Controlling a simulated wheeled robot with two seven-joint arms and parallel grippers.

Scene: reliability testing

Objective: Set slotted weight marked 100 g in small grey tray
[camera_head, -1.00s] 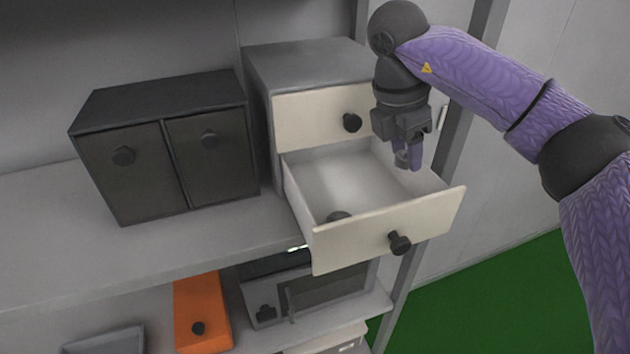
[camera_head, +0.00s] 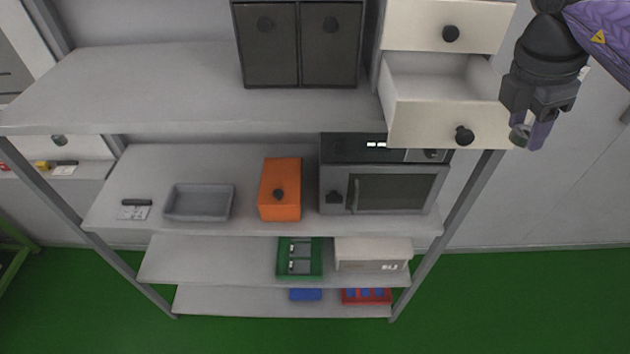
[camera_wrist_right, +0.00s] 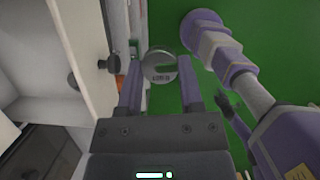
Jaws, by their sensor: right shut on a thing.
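My right gripper (camera_head: 528,138) is at the right of the head view, in front of and to the right of the open drawer. It is shut on a round grey slotted weight (camera_wrist_right: 160,67), which sits between the fingertips in the right wrist view. Its slot shows, but its marking is too small to read surely. The small grey tray (camera_head: 198,203) lies empty on the shelf below, left of the orange box, far left of the gripper. My left gripper is not in the head view.
The white drawer (camera_head: 431,127) stands open by the gripper. An orange box (camera_head: 280,190) and a microwave-like unit (camera_head: 387,190) stand right of the tray. A dark cabinet (camera_head: 298,45) is on the upper shelf (camera_head: 150,88), which overhangs the tray's shelf.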

